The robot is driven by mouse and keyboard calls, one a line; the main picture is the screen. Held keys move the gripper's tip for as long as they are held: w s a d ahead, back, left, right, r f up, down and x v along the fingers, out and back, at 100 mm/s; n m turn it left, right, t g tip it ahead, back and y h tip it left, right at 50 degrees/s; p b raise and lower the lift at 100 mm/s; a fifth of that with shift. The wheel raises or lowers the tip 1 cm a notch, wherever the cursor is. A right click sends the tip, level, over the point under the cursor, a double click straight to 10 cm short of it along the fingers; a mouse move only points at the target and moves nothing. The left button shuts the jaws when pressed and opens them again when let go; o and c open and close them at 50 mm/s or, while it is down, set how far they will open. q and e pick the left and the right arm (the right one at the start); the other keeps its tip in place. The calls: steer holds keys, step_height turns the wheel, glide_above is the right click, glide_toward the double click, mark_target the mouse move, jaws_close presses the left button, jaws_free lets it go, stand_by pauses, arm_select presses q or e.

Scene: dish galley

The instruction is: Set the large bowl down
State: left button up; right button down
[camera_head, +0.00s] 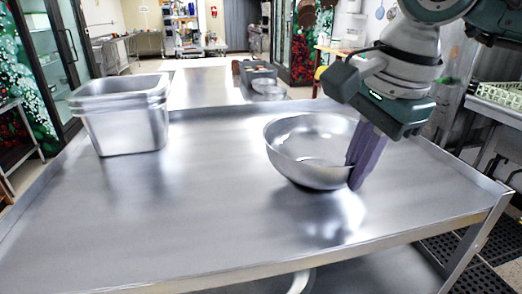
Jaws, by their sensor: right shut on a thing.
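The large bowl (300,165) is a shiny steel bowl at the right of the middle of the steel table (190,215) in the head view. It is tilted, with its inside partly facing me. My right gripper (364,165) comes down from the upper right and is shut on the bowl's right rim, one purple finger inside and one outside. I cannot tell whether the bowl's underside touches the table or is slightly above it. My left gripper is not in view.
A stack of deep steel pans (122,113) stands at the table's back left. The table's front and left middle are clear. A low raised edge runs along its back. A green dish rack (500,96) sits on a counter at the right.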

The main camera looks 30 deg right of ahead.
steer(key=shift+f, duration=0.1)
steer(key=shift+f, duration=0.15)
steer(key=c, duration=1)
jaws_free()
